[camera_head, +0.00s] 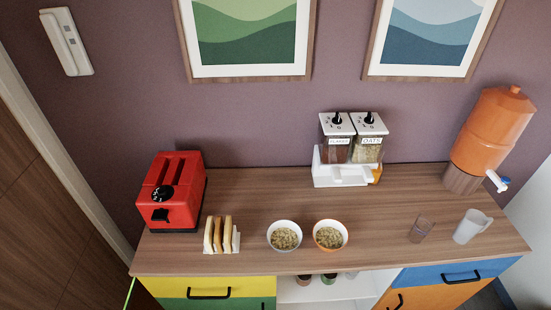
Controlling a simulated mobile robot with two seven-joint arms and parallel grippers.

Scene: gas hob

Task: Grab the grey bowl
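Two bowls stand side by side near the front edge of the counter. The left one, a pale grey-white bowl (284,224), is filled with oat-like cereal. The right one, an orange-rimmed bowl (331,223), holds similar cereal. Both are upright, with a small gap between them. Neither of my grippers shows in the head view.
The wooden counter (380,227) holds a red toaster (170,192) and a rack of bread slices (219,236) to the left. A cereal dispenser (342,172) stands behind. A glass (421,229), white mug (469,227) and orange drink dispenser (491,131) are right.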

